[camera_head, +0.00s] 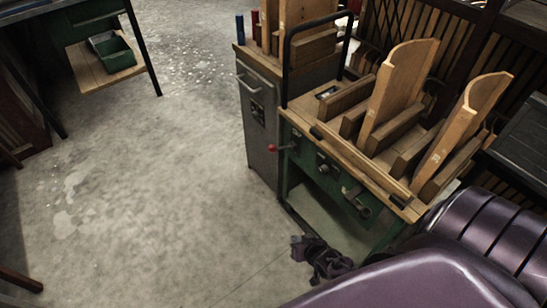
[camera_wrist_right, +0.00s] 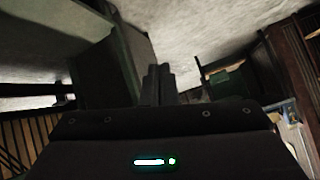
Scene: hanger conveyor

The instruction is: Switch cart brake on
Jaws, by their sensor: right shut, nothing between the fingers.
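The cart (camera_head: 335,190) is green with a wooden top and stands right of centre in the head view. A lever with a red knob (camera_head: 272,147) sticks out from its near left side, by the grey cabinet. I cannot tell for sure whether this is the brake or which way it is set. My right gripper (camera_head: 298,243) is shut and empty, low at the cart's front and below the red knob, apart from it. In the right wrist view its fingers (camera_wrist_right: 158,82) are together, with nothing between them. My left gripper is not in view.
A grey cabinet (camera_head: 258,125) adjoins the cart's left end. A table with a green bin (camera_head: 115,55) stands at upper left. The concrete floor (camera_head: 160,190) between is clear.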

